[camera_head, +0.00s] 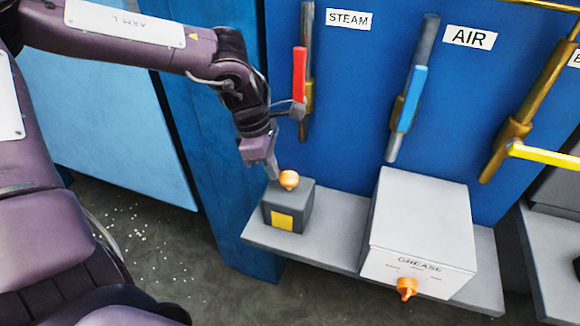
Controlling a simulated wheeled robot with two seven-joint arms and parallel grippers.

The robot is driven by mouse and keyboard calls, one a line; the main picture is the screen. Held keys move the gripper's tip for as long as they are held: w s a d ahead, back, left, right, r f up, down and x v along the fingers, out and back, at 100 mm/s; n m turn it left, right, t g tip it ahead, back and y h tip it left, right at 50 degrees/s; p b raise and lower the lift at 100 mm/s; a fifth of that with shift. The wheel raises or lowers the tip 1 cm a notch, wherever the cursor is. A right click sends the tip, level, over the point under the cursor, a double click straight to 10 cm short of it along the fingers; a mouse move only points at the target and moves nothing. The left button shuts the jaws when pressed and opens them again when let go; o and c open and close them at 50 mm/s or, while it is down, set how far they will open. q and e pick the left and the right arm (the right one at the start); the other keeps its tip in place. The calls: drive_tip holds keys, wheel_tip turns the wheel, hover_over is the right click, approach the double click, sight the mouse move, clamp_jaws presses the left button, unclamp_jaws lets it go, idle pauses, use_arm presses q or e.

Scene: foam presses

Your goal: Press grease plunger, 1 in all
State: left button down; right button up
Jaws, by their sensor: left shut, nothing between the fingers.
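A small dark grey box (301,212) with a yellow patch (282,221) on its front sits on the left part of a grey shelf. My left gripper (272,172) is shut and empty, pointing down just left of the knob. Whether it touches the knob or the box top, I cannot tell. A larger pale grey box (421,222), lettered GREASE on its front, stands to the right with an orange knob (407,288) on that front. My right gripper is not in view.
The grey shelf (335,237) runs along a blue panel (345,130). Above are a STEAM pipe with a red handle (299,75), an AIR pipe with a blue handle (411,98), and a brass pipe with a yellow handle (545,155). The shelf between the boxes is clear.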

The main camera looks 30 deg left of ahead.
use_arm(q)
drive_tip(key=shift+s+a, duration=0.2)
drive_tip(key=shift+a, duration=0.2)
drive_tip(key=shift+w, duration=0.1)
drive_tip(key=shift+r, duration=0.2)
drive_tip(key=b+v, duration=0.1)
drive_tip(key=v, duration=0.6)
drive_tip(key=shift+r, duration=0.2)
drive_tip(key=shift+f, duration=0.1)
